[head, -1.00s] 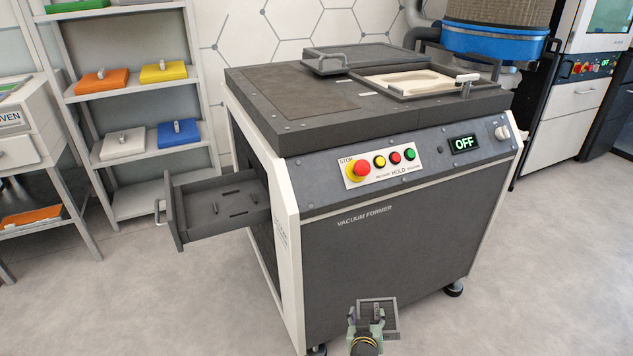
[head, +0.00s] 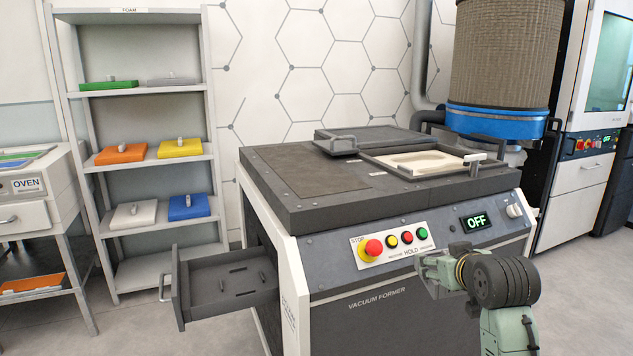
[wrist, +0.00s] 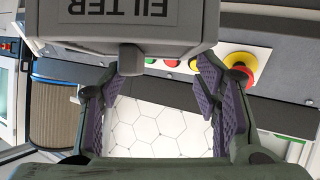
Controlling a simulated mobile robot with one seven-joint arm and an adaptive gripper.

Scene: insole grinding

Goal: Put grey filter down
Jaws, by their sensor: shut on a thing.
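The grey filter (wrist: 190,40) is close up in the wrist view, at the top, with its FILTER lettering upside down. My gripper (wrist: 165,85) is shut on it, though the exact contact is hard to make out. In the head view my gripper (head: 428,268) is in front of the vacuum former's control panel, and the filter is not clearly visible there. The grey vacuum former (head: 400,320) has a drawer (head: 172,302) pulled out on its left side. The drawer's slotted floor shows no filter on it.
A shelf rack (head: 85,160) with coloured foam blocks stands at the left, beside the oven (head: 25,210). A flat cream piece (head: 420,160) lies in the frame on the machine's top. The dark top panel (head: 305,178) at left is bare.

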